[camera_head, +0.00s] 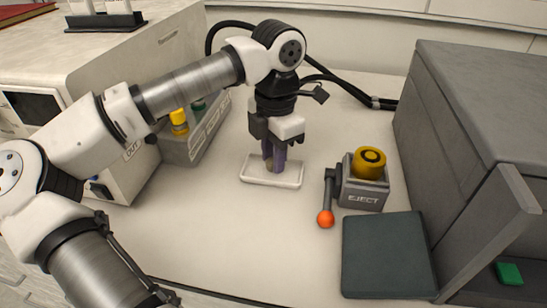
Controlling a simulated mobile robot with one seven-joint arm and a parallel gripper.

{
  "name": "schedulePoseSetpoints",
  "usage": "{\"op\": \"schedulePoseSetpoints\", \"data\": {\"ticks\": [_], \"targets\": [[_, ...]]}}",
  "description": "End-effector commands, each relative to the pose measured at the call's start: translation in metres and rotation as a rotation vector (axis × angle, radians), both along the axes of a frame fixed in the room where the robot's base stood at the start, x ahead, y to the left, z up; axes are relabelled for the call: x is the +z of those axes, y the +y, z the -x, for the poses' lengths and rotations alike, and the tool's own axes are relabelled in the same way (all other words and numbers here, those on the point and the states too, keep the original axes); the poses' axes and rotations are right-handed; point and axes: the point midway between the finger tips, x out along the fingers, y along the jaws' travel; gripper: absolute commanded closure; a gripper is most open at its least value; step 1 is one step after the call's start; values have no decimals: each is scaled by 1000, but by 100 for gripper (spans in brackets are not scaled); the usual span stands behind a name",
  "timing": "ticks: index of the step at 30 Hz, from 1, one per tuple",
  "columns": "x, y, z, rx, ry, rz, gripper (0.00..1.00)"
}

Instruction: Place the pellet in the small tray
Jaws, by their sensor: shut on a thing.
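The small tray (258,180) is a shallow white rectangle with a raised rim on the pale bench, near the middle of the view. My gripper (274,163) points straight down over it, with its fingertips at the tray. It is shut on a purple piece (280,160), which looks like the pellet. The fingers partly hide this piece, and I cannot tell whether its lower end touches the tray floor.
Right of the tray is a grey EJECT device (362,197) with a yellow knob (369,163) and an orange-tipped lever (326,218). A dark square pad (388,255) lies in front. A grey rack (182,150) with yellow and green caps stands left. A grey cabinet (480,120) bounds the right.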

Motion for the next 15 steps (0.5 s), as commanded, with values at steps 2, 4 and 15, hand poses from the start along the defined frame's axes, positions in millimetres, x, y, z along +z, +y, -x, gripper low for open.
{"op": "schedulePoseSetpoints", "data": {"ticks": [2,4,15], "targets": [[-9,0,0,-1,0,1,96],[-11,0,0,-1,-1,1,96],[-14,0,0,-1,-1,1,68]]}}
